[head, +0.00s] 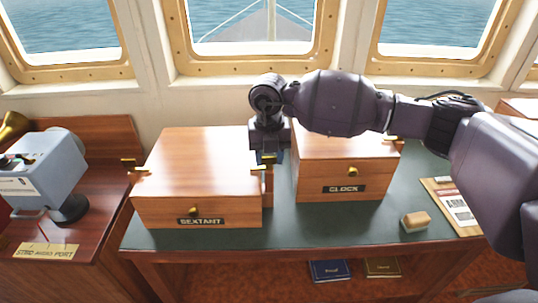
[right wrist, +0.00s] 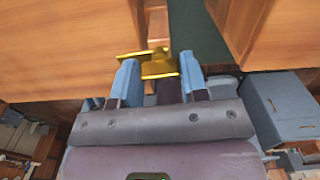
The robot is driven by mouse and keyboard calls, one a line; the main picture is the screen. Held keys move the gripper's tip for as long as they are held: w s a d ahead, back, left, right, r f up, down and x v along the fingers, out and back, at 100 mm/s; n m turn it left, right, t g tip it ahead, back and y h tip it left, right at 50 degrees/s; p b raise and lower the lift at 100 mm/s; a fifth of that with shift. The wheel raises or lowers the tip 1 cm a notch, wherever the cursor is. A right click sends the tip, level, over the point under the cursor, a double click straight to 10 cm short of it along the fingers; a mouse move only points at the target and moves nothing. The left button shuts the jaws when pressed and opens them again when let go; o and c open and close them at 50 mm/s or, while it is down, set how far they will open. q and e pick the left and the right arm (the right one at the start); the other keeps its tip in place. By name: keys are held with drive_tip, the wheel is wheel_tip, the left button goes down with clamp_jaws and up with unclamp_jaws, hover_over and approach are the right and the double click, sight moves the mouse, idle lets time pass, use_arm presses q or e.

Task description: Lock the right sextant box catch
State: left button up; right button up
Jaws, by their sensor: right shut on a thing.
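The wooden sextant box (head: 205,165), with a "SEXTANT" label and a small brass knob on its front, sits lid down on the green desk top. Its right catch (head: 268,158) is brass and partly hidden by my gripper at the box's right side. My right gripper (head: 267,150) reaches down into the gap beside the clock box. In the right wrist view its blue fingers stand either side of the brass catch (right wrist: 158,64) and are shut on it. The left brass catch (head: 133,168) shows at the box's left side. My left gripper is out of view.
The clock box (head: 345,170) stands close on the right, leaving a narrow gap. A sponge-like block (head: 415,221) and a clipboard (head: 455,205) lie farther right. A grey instrument (head: 48,168) stands on the left cabinet. The desk's front strip is clear.

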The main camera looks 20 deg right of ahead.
sight(269, 157)
drive_tip(key=shift+m, duration=0.5)
drive_tip(key=o, duration=0.9)
wheel_tip(269, 157, up, 11)
drive_tip(key=shift+f+b, duration=0.1)
drive_tip(key=shift+b, duration=0.3)
